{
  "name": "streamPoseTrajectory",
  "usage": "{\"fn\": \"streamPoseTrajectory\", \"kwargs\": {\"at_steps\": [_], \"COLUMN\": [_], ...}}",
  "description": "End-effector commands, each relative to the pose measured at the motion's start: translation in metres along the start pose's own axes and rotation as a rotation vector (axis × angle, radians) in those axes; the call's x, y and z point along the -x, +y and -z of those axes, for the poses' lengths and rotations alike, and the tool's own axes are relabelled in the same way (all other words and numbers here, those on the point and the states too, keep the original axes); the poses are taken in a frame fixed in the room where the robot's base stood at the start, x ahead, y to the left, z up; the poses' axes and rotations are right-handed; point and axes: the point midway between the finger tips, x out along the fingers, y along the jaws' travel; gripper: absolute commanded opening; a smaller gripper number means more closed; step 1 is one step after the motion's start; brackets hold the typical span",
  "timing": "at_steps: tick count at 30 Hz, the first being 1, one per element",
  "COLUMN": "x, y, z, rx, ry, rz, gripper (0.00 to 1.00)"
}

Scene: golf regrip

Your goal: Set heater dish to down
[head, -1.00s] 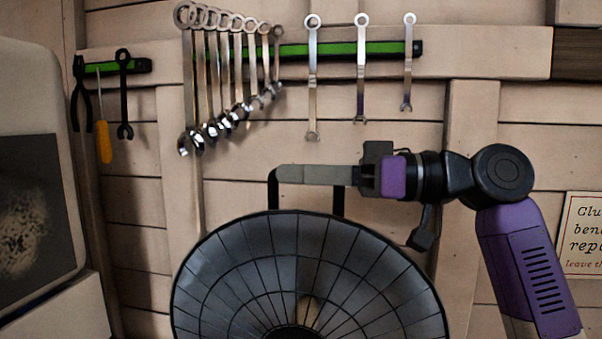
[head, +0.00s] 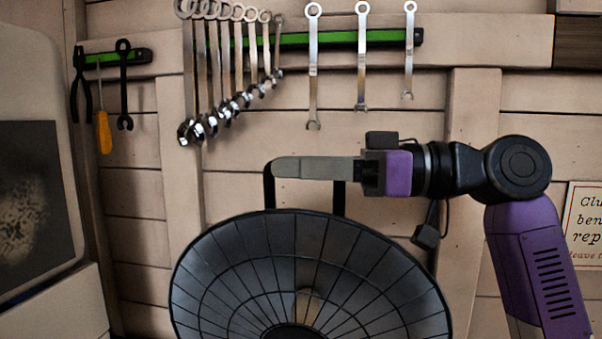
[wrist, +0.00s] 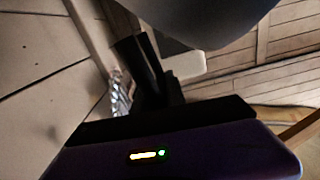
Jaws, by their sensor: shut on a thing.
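The heater dish (head: 230,265) is a round dark bowl with a wire grille, low in the middle of the head view. Its lower part is cut off by the frame edge. A black handle (head: 269,190) with two legs stands up from behind its top rim. My gripper (head: 300,168) reaches in from the right, with its long grey finger lying along the handle's top bar. It is shut on the handle, and the finger hides most of the bar. In the wrist view, a smooth grey curved surface (wrist: 215,15), seemingly the dish's back, fills the top.
Behind is a plank wall with wrenches (head: 361,60) on a green-striped rack (head: 295,41). Pliers and an orange screwdriver (head: 104,132) hang at the left. A pale cabinet with a dark panel (head: 30,210) stands at the left edge. A sign (head: 585,225) is at the right.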

Motion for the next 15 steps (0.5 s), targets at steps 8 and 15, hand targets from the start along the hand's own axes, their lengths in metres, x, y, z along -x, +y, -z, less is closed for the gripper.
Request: {"fn": "streamPoseTrajectory", "kwargs": {"at_steps": [8, 15], "x": [0.000, 0.001], "y": [-0.030, -0.033], "z": [-0.018, -0.018], "rx": [0.142, 0.159], "ry": [0.002, 0.000], "rz": [0.001, 0.000], "gripper": [0.00, 0.00]}}
